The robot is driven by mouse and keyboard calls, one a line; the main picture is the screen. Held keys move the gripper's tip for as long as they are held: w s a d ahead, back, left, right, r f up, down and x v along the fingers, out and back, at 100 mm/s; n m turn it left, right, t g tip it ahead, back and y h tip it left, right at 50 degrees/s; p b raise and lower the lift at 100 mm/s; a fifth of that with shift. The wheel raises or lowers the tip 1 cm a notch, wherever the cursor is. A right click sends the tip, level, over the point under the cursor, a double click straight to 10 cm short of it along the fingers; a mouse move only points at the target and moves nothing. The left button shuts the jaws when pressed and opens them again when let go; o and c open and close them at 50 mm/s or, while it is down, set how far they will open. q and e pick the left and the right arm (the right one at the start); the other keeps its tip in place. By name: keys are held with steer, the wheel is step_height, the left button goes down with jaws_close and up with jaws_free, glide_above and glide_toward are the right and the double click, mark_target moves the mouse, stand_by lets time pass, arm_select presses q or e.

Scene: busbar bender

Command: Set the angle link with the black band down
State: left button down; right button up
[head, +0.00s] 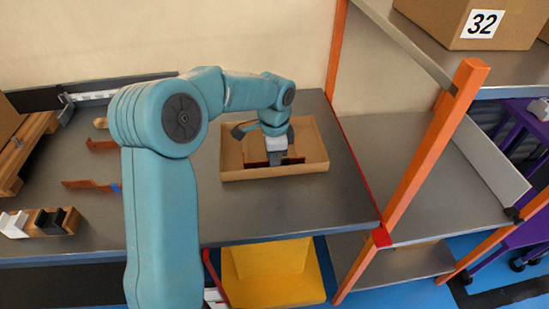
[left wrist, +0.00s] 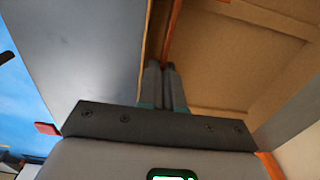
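My left gripper (head: 277,160) reaches down into the shallow cardboard tray (head: 230,172) on the grey table. In the left wrist view its two fingers (left wrist: 165,84) are close together, with a thin copper-brown angle link (left wrist: 172,38) between their tips. In the head view the brown link (head: 257,164) shows low in the tray beside the fingers. A black band is not clear on it; the fingers hide part of it. I cannot tell whether it touches the tray floor. My right gripper is not in view.
Other copper links lie on the table at left, one (head: 88,185) with a blue band beside it. A wooden block with black and white parts (head: 45,222) stands at front left. An orange rack post (head: 435,140) rises right of the table. A yellow bin (head: 272,275) sits below.

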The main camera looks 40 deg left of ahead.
arm_select(q)
steer(key=shift+f, duration=0.1)
steer(key=c, duration=1.6)
jaws_free()
steer(key=shift+f, duration=0.1)
step_height(320, 180, up, 12)
steer(key=shift+r+p, duration=0.2)
steer(key=shift+p, duration=0.8)
